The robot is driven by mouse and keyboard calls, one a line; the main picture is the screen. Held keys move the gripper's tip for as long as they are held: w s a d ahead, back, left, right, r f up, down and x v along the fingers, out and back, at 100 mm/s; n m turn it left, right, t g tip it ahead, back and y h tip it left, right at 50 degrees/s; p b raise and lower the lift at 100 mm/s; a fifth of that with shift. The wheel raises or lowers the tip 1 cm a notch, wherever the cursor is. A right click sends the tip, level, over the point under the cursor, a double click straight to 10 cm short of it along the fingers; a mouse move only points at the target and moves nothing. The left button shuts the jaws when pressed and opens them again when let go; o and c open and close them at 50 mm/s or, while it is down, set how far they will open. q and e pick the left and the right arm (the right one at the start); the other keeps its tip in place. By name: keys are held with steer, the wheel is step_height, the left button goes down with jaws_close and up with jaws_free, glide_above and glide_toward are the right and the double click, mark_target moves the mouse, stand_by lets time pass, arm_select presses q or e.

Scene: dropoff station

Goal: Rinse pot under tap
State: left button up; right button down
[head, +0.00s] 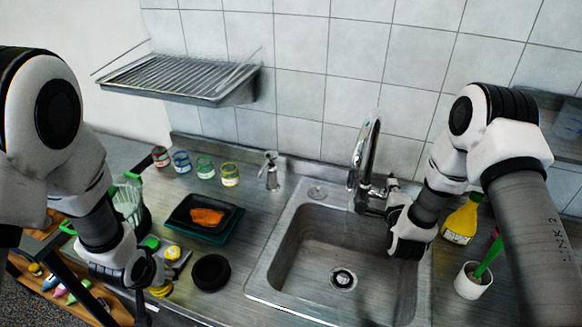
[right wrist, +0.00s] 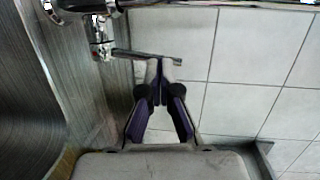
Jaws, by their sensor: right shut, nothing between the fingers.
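The chrome tap (head: 366,150) stands behind the steel sink (head: 262,250), its spout curving over the back of the basin. No water shows. My right gripper (head: 396,190) is shut and empty at the tap's handle; in the right wrist view its fingertips (right wrist: 158,68) are close to the thin metal lever (right wrist: 140,54), and I cannot tell if they touch. A round black vessel (head: 210,272), perhaps the pot, sits on the counter left of the sink. My left gripper (head: 147,290) is low at the left counter edge; its fingers are unclear. The basin is empty, its drain visible.
A black tray (head: 190,225) with an orange item lies left of the sink. Several coloured jars (head: 205,168) and a soap dispenser (head: 270,170) stand behind. A yellow bottle (head: 461,222) and a white cup with a brush (head: 468,284) stand at right. A rack (head: 180,78) hangs above.

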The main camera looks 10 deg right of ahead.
arm_select(q)
steer(key=shift+w+d+r, duration=0.1)
steer(key=shift+w+d, duration=0.3)
steer(key=shift+w, duration=0.15)
steer(key=shift+s+a, duration=0.25)
steer(key=shift+a, duration=0.1)
steer(key=shift+d+f+b, duration=0.15)
steer(key=shift+f+b, duration=0.7)
steer(key=shift+b, duration=0.05)
steer(key=shift+w, duration=0.1)
